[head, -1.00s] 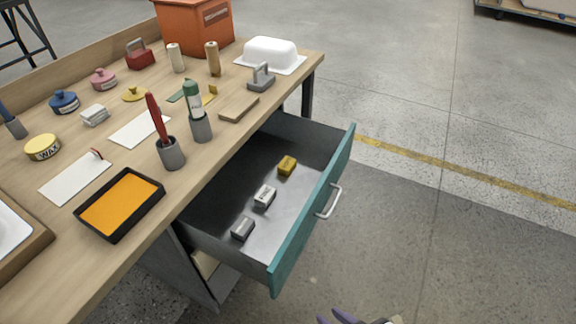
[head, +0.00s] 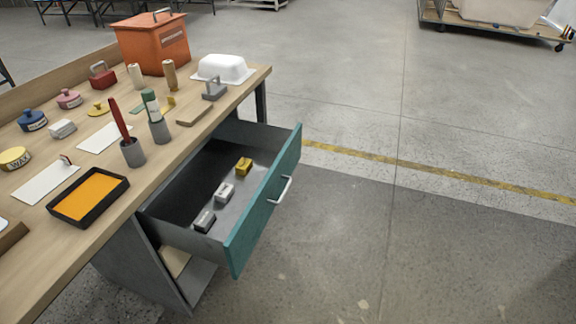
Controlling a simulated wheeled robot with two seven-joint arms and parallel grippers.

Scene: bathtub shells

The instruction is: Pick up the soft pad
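The teal-fronted drawer (head: 265,205) stands open from the workbench. On the bench, a black tray (head: 121,187) holds a flat orange sheet (head: 89,195). Neither of my grippers shows in the head view now.
The wooden bench (head: 60,240) carries an orange bin (head: 152,47), a white domed dish (head: 223,68), a grey-handled tool (head: 214,90), a cup with a red-handled tool (head: 132,152), a yellow wax tin (head: 15,159) and several small items. The concrete floor (head: 400,250) right of the drawer is clear.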

